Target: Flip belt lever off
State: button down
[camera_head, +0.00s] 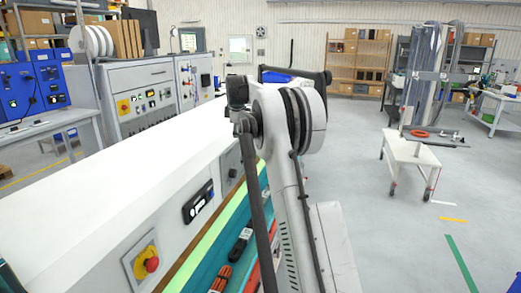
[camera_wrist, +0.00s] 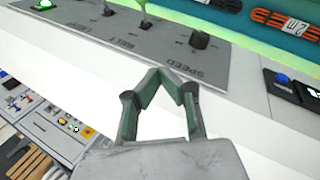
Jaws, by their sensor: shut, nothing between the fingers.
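A grey control panel (camera_wrist: 95,40) shows at the top of the wrist view, with BELT and SPEED labels. A small metal lever (camera_wrist: 145,22) with a green top stands near the BELT label, its top cut by the frame's edge. A black knob (camera_wrist: 200,39) sits near the SPEED label. My gripper (camera_wrist: 168,76) is shut and empty, its fingertips meeting just below the panel's edge in the picture, apart from the lever. In the head view my arm hides the gripper, and part of a grey panel (camera_head: 229,172) shows beside the arm.
Another small lever (camera_wrist: 108,9) and a green button (camera_wrist: 43,4) sit on the panel. Orange cable coils (camera_wrist: 285,22) lie beyond it. A red emergency button (camera_head: 152,264) is on the white bench front. A white cart (camera_head: 410,152) stands on open floor at right.

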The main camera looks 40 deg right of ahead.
jog(key=d, duration=0.2)
jog(key=d+f, duration=0.1)
jog(key=d, duration=0.2)
jog(key=shift+f, duration=0.15)
jog(key=s+d+p+x, duration=0.2)
jog(key=x, duration=1)
jog(key=shift+w+d+f, duration=0.15)
jog(key=shift+d+f, duration=0.15)
jog(key=shift+f, duration=0.1)
jog(key=shift+a+f, duration=0.1)
jog(key=shift+a, duration=0.05)
